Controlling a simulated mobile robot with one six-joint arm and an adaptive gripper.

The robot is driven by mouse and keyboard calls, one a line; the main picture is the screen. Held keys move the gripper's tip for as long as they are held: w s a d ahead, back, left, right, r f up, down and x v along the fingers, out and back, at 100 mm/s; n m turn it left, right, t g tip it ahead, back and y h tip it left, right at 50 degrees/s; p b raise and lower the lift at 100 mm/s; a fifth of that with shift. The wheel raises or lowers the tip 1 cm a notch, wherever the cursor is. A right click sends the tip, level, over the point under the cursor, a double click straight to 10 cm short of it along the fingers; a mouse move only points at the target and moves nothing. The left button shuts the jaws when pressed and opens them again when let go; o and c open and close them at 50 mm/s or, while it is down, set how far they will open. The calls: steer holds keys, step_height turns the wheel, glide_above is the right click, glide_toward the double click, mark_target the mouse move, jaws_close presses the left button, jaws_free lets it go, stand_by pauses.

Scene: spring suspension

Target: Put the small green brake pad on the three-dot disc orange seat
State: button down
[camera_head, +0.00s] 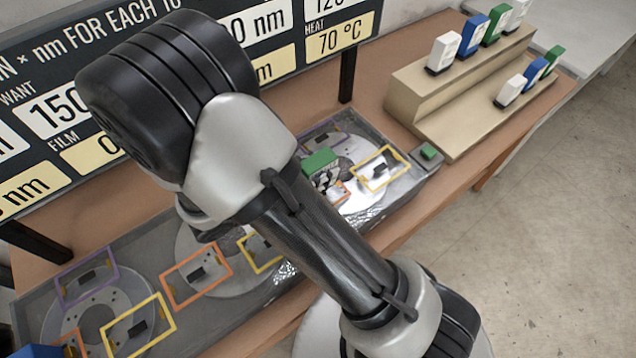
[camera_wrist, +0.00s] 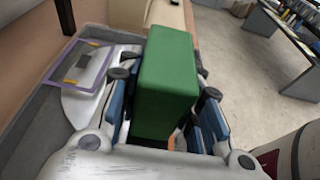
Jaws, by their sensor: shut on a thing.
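My gripper (camera_wrist: 166,112) is shut on a green brake pad (camera_wrist: 167,75), with a finger on each side of it. In the head view the green pad (camera_head: 320,160) is over the right-hand disc (camera_head: 352,150), and an orange-framed seat (camera_head: 341,194) is partly hidden just beside it. I cannot tell whether the pad touches the seat. The middle disc (camera_head: 212,282) has an orange-framed seat (camera_head: 196,274) in the open. The dot marks are too small to count.
The right disc also has a yellow frame (camera_head: 380,169) and a purple frame. A small green block (camera_head: 428,153) sits at the tray's right end. A stepped beige rack (camera_head: 455,90) holds several white, blue and green pads. A sign board (camera_head: 60,110) stands behind.

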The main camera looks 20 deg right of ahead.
steer(key=shift+f+b, duration=0.55)
steer(key=shift+f, duration=1.65)
steer(key=shift+f, duration=0.2)
steer(key=c, duration=1.1)
jaws_free()
